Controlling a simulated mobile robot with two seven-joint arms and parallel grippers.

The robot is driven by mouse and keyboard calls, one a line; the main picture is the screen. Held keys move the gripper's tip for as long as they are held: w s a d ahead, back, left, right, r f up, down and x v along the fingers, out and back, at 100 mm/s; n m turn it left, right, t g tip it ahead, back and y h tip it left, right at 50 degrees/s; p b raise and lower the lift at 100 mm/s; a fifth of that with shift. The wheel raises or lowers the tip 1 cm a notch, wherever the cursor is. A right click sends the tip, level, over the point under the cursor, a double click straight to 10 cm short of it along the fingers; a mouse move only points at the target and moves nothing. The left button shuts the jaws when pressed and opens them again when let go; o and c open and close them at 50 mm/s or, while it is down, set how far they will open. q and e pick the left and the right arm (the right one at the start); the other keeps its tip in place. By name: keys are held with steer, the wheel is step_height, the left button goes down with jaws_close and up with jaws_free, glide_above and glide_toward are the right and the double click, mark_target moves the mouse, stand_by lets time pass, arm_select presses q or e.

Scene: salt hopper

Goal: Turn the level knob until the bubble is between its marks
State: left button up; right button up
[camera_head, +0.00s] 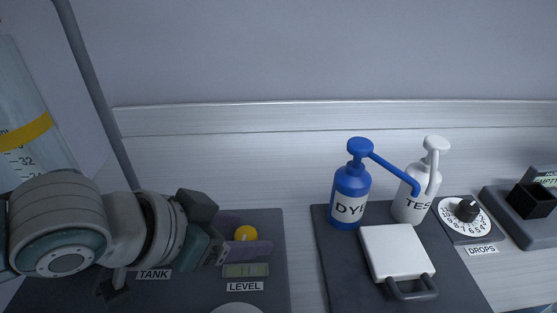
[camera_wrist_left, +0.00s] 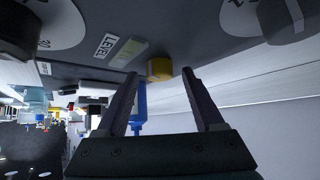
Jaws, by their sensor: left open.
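The yellow level knob (camera_head: 245,233) stands on the dark panel, just behind the level window (camera_head: 246,270) and the LEVEL label (camera_head: 245,286). The window is greenish; its bubble and marks are too small to read. My left gripper (camera_head: 251,234) is open, with one finger on each side of the knob in the head view. In the left wrist view, the knob (camera_wrist_left: 160,69) shows between and just beyond the fingertips of the gripper (camera_wrist_left: 160,74), and gaps show on both sides. The window (camera_wrist_left: 130,52) also shows there. My right gripper is out of view.
A TANK label (camera_head: 154,274) is partly behind my left arm. A white dial (camera_head: 236,309) is cut off at the bottom. To the right stand a blue bottle (camera_head: 350,194), a white bottle (camera_head: 408,206), a white-lidded device (camera_head: 397,252) and the DROPS dial (camera_head: 465,222).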

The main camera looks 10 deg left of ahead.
arm_select(q)
steer(key=shift+c, duration=0.2)
jaws_close()
stand_by(0.3)
steer(key=shift+w+a+f+m+g+h+b, duration=0.1)
steer(key=shift+m+g+h+b, duration=0.4)
steer(key=shift+m, duration=0.3)
steer(key=shift+m+h+b, duration=0.3)
steer(key=shift+m+b, duration=0.2)
steer(key=shift+b, duration=0.05)
steer(key=shift+o, duration=0.2)
jaws_free()
